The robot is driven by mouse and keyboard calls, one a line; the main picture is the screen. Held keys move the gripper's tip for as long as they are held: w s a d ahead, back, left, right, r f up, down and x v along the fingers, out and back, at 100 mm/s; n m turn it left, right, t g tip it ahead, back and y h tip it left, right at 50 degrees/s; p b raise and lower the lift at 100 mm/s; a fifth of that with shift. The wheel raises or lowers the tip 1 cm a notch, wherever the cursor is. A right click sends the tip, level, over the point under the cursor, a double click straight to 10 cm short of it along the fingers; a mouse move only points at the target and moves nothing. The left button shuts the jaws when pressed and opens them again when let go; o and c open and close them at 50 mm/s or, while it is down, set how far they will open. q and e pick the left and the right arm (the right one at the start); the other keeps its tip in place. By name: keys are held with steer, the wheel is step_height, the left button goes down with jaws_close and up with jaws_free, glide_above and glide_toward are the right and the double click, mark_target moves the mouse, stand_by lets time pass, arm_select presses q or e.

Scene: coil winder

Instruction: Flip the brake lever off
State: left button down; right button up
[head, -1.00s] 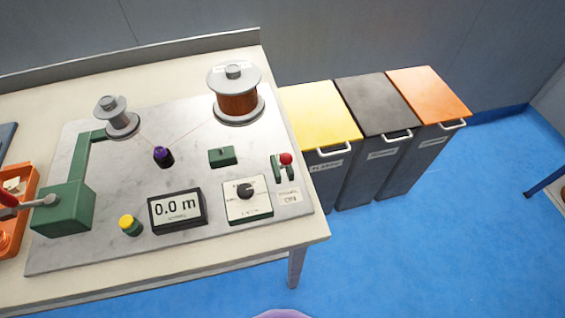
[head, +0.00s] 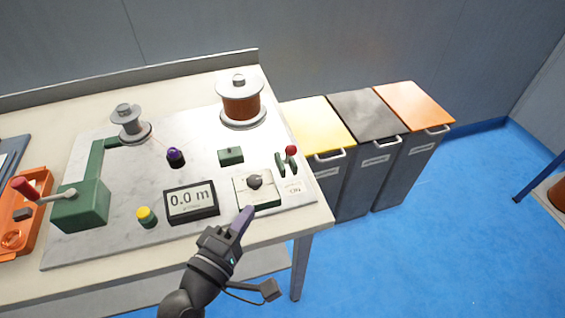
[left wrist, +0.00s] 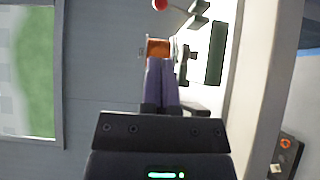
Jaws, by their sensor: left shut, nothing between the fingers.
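The brake lever (head: 291,152) has a red ball knob and stands in a green bracket at the right end of the grey base plate. A small label reading "ON" (head: 294,188) lies just in front of it. In the left wrist view the red knob (left wrist: 160,3) shows at the top edge, partly cut off. My left gripper (head: 244,216) has purple fingers, pressed together with nothing between them. It is in front of the dial box, left of and nearer than the lever, and apart from it. The finger pair also shows in the left wrist view (left wrist: 161,82). My right gripper is not in view.
A dial box (head: 256,187), a display reading 0.0 m (head: 190,201), a yellow button (head: 146,216) and a copper spool (head: 241,103) occupy the plate. Bins with yellow (head: 318,127), black and orange lids stand right of the table.

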mark_target(289, 154)
arm_select(q)
steer(key=b+x, duration=0.1)
steer(key=x, duration=1.1)
steer(key=shift+w+d+f, duration=0.1)
steer(key=shift+w+d, duration=0.15)
steer(key=shift+w, duration=0.1)
steer(key=shift+w+d+b, duration=0.25)
steer(key=shift+w+b, duration=0.1)
steer(key=shift+w, duration=0.2)
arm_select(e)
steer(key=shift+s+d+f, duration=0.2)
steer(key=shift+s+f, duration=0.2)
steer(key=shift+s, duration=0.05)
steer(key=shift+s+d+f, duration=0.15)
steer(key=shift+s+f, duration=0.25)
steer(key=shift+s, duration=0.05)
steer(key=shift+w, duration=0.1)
